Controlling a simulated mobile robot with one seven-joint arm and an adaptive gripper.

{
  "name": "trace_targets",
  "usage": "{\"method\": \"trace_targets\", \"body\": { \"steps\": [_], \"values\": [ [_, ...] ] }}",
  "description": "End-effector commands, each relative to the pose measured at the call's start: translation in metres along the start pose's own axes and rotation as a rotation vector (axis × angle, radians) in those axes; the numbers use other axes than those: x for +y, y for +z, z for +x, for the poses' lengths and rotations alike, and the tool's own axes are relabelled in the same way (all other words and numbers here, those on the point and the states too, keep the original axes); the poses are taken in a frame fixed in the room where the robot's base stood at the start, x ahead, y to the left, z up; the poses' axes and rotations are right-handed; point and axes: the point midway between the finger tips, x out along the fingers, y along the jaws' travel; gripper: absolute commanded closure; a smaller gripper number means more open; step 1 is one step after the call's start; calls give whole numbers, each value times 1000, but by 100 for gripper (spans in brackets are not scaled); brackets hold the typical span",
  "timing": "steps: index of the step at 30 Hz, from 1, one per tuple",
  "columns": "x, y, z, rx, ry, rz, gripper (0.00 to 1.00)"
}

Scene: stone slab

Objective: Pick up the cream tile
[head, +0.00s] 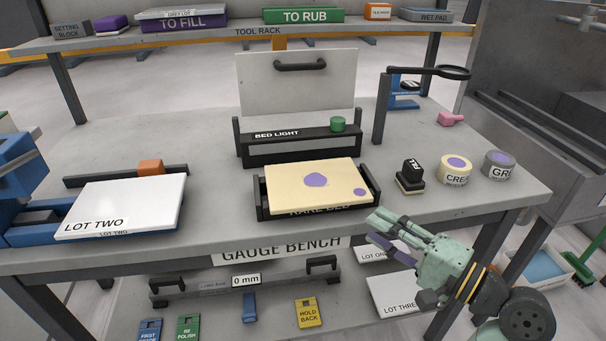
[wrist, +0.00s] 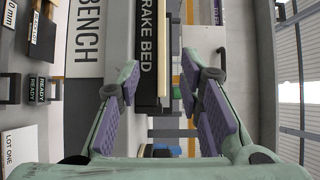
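The cream tile (head: 290,185) lies flat on the black rake bed (head: 262,205), with a large purple patch near its middle and a smaller one at its right front corner. My gripper (head: 385,237) is in front of the bench edge, to the right of and nearer than the tile, apart from it. In the wrist view my gripper (wrist: 160,90) is open and empty, its purple pads wide apart. The rake bed's labelled front (wrist: 147,45) shows ahead between the fingers. The tile's thin cream edge (wrist: 176,55) shows beside it.
A bed light (head: 300,145) with an upright panel stands behind the tile. A black stamp (head: 411,172) and two round tins (head: 456,171) stand to the right. A white LOT TWO tile (head: 120,205) lies left. A tool rack (head: 200,42) spans the back.

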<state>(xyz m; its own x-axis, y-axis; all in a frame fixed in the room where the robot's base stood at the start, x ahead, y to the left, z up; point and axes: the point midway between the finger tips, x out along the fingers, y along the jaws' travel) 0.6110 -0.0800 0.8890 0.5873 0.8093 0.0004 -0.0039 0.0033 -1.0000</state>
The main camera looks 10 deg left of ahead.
Motion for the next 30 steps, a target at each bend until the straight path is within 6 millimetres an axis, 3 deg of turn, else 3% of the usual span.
{"method": "trace_targets", "body": {
  "steps": [3, 11, 19, 30],
  "values": [
    [-2, 1, 22, -4, 1, -1, 67],
    [-2, 0, 44, -2, 0, -3, 67],
    [-4, -2, 83, -2, 0, -3, 67],
    [-2, -3, 91, 1, 0, -5, 69]
  ]
}}
